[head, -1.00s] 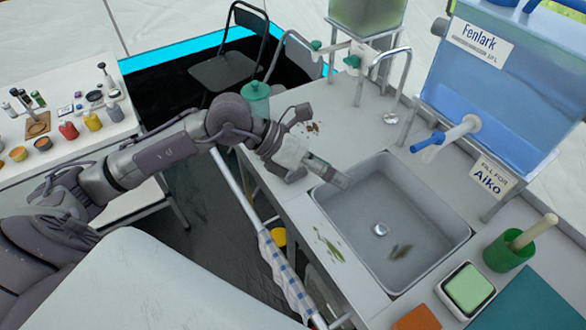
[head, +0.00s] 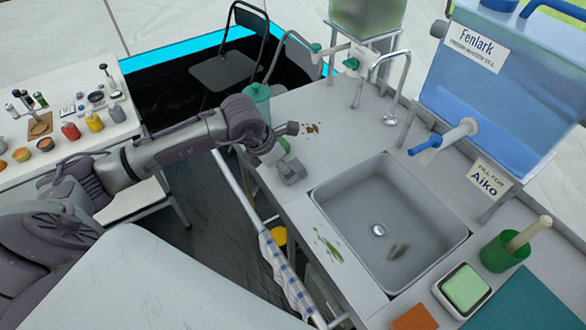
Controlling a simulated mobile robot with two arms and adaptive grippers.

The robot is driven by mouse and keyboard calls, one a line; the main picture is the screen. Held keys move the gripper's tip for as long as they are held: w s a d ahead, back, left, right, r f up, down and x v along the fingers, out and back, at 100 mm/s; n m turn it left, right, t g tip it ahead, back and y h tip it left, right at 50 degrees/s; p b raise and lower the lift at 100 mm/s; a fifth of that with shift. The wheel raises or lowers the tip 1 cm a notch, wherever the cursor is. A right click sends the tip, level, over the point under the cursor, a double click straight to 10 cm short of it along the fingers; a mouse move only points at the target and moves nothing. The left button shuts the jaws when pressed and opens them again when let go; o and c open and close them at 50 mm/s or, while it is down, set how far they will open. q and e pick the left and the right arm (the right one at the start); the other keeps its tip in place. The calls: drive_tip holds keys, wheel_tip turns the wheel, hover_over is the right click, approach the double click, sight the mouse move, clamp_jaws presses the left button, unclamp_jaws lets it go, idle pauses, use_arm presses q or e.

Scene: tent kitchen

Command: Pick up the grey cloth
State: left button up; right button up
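A small grey shape (head: 291,173) lies on the counter just left of the sink. It looks like the grey cloth, but it is small and partly covered by my gripper, so I cannot be sure. My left gripper (head: 283,160) reaches in from the left and points down close over this shape. Its fingertips are hard to make out, and I cannot tell whether they touch the shape or are closed on it. My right gripper is not in view.
Green scraps (head: 328,245) and brown crumbs (head: 312,128) lie on the counter. A blue-striped towel (head: 285,270) hangs on the front rail. A green pot (head: 500,255) stands right.

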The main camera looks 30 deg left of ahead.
use_arm(q)
drive_tip(key=shift+w+d+f, duration=0.1)
drive_tip(key=shift+w+f, duration=0.15)
drive_tip(key=shift+w, duration=0.05)
drive_tip(key=x, duration=0.1)
drive_tip(key=p+x, duration=0.1)
drive_tip(key=x, duration=0.1)
drive_tip(key=shift+w+f+p, duration=0.15)
drive_tip(key=shift+w+p, duration=0.15)
drive_tip(key=shift+w, duration=0.2)
drive_tip(key=shift+w+f, duration=0.1)
drive_tip(key=shift+f, duration=0.25)
drive_tip(key=c, duration=1)
